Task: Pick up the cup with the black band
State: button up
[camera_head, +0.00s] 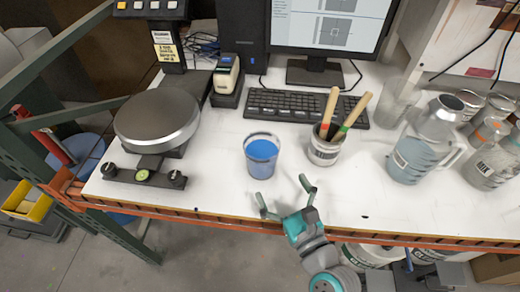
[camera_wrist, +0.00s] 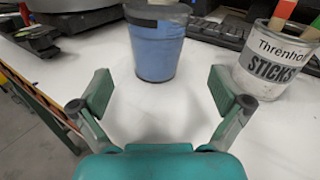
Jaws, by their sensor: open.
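The cup (camera_head: 262,157) stands upright on the white table and looks blue through its clear wall. In the wrist view the cup (camera_wrist: 157,52) shows a black band near its upper part, and its rim is cut off by the top edge. My gripper (camera_head: 284,192) is open and empty, just in front of the cup at the table's front edge. In the wrist view the cup sits beyond and between the two fingers of my gripper (camera_wrist: 165,92), apart from both.
A white can of sticks (camera_head: 324,150) stands right of the cup; its label shows in the wrist view (camera_wrist: 270,68). A scale (camera_head: 155,125) is at left, a keyboard (camera_head: 290,106) behind, and jugs (camera_head: 415,155) at right. Bare table lies around the cup.

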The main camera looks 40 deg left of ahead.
aim_at(270, 168)
jog(key=x, duration=0.4)
jog(key=shift+w+a, duration=0.1)
jog(key=shift+a, duration=0.25)
jog(key=shift+f+x, duration=0.2)
jog(key=shift+x, duration=1.2)
jog(key=shift+f+x, duration=0.25)
jog(key=shift+x, duration=1.2)
jog(key=c, duration=1.2)
jog(key=shift+c, duration=0.2)
jog(key=shift+r, duration=0.2)
